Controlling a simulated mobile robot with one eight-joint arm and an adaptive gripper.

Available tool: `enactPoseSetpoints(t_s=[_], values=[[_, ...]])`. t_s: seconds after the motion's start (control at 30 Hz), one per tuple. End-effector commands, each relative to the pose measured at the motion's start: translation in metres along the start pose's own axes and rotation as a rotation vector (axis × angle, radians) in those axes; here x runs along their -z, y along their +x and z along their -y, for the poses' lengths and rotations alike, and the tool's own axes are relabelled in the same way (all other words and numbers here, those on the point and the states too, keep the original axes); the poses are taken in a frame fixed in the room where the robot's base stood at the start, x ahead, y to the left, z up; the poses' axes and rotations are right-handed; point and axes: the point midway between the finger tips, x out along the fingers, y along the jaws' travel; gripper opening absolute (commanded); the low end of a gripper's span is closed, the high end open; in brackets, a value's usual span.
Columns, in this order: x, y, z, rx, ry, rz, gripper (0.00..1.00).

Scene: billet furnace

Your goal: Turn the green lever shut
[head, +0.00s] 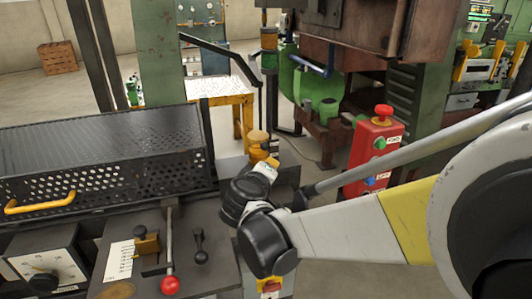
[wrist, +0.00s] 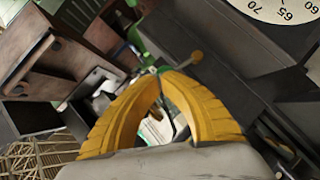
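No green lever stands out clearly in either view. My gripper (head: 262,150) is above the right end of the dark bench in the head view, with part of its fingers hidden by its own wrist. In the wrist view its two yellow fingers (wrist: 160,75) come together at the tips. A small green piece shows right at the tips, with a thin rod running from there to a yellow-orange knob (wrist: 197,56). I cannot tell whether the tips hold this piece or only pass in front of it.
A red-knobbed lever (head: 170,284) and a small black lever (head: 200,245) stand on the bench. A perforated black cover (head: 110,165) is at left. A red button box (head: 370,155) and green machinery (head: 320,85) stand beyond. A dial (wrist: 285,8) shows in the wrist view.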

Motion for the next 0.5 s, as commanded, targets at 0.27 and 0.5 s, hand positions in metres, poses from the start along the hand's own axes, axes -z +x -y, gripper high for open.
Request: enactPoseSetpoints(t_s=[0.27,0.5], values=[[-0.0027,0.002,-0.0033,0.035,0.05,0.0,0.0],[-0.0067,0.0049,-0.0068,0.075,0.11,0.001,0.0]])
